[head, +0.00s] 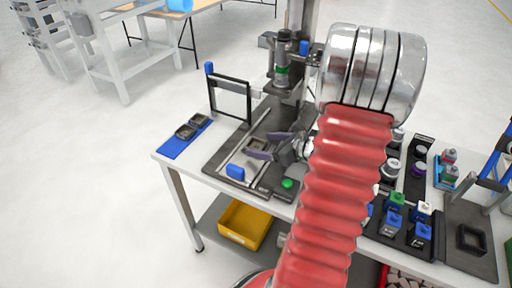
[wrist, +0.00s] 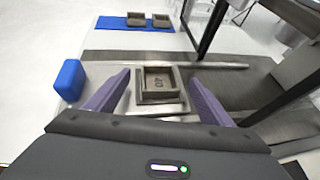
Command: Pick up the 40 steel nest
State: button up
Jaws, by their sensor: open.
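The 40 steel nest (wrist: 144,95) is a small square grey-brown block with a recess marked 40. In the wrist view it sits on a metal slide plate on the dark fixture, between and just beyond my fingertips. My gripper (wrist: 157,88) is open, with one purple finger on each side of the nest and gaps visible. In the head view my gripper (head: 262,148) is over the fixture on the table; the nest is hard to make out there.
Two similar nests (wrist: 147,20) lie on a blue mat (wrist: 112,23). A blue block (wrist: 69,78) stands left of my gripper. A dark upright frame (head: 231,99) and a press column (head: 283,70) stand behind. Several coloured items crowd the table's right side.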

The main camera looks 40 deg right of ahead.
aim_at(260, 149)
jog(key=shift+x, duration=0.85)
jog(key=shift+r, duration=0.1)
jog(key=shift+c, duration=0.4)
jog(key=c, duration=1.4)
jog(key=shift+r, duration=0.1)
jog(key=shift+r, duration=4.95)
jog(key=shift+c, duration=0.9)
